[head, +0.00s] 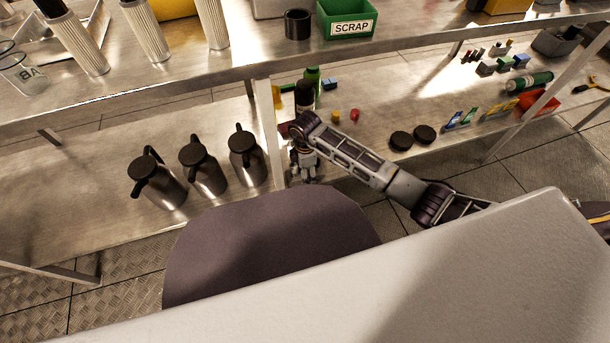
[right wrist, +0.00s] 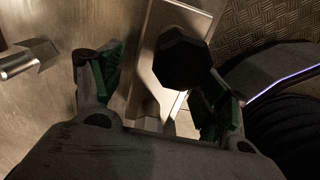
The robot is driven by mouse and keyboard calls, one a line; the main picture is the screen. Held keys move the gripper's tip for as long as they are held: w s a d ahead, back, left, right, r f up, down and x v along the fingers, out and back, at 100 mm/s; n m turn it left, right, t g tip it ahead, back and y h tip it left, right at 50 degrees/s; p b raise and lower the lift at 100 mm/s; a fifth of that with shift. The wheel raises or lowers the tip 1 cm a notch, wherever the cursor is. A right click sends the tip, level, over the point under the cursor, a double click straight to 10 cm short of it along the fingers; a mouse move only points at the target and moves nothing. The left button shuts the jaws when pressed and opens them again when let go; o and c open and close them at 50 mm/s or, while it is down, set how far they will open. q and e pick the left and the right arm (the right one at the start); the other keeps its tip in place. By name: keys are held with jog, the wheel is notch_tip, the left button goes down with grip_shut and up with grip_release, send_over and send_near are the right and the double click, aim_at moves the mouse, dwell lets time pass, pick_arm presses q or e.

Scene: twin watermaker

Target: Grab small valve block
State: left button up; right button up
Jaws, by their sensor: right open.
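My right gripper (head: 303,172) hangs by the front edge of the lower shelf, beside the shelf post. In the right wrist view its two green-padded fingers (right wrist: 160,82) are spread apart. A dark eight-sided object (right wrist: 182,58) shows between and beyond the fingers, in front of a pale metal bar; I cannot tell what it is or how close it is. I cannot pick out the small valve block with certainty. Small grey blocks (head: 487,68) lie on the right part of the lower shelf, far from the gripper. My left gripper is not in view.
Several dark-lidded jugs (head: 246,155) stand on the lower shelf to the left of the post (head: 267,125). A dark bottle (head: 304,95) stands behind my right wrist. Two black discs (head: 413,135) lie right of it. A green SCRAP bin (head: 346,20) is on the upper shelf.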

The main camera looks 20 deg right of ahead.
jog(key=shift+c, duration=0.3)
grip_shut()
jog(key=shift+w, duration=0.1)
dwell(0.6)
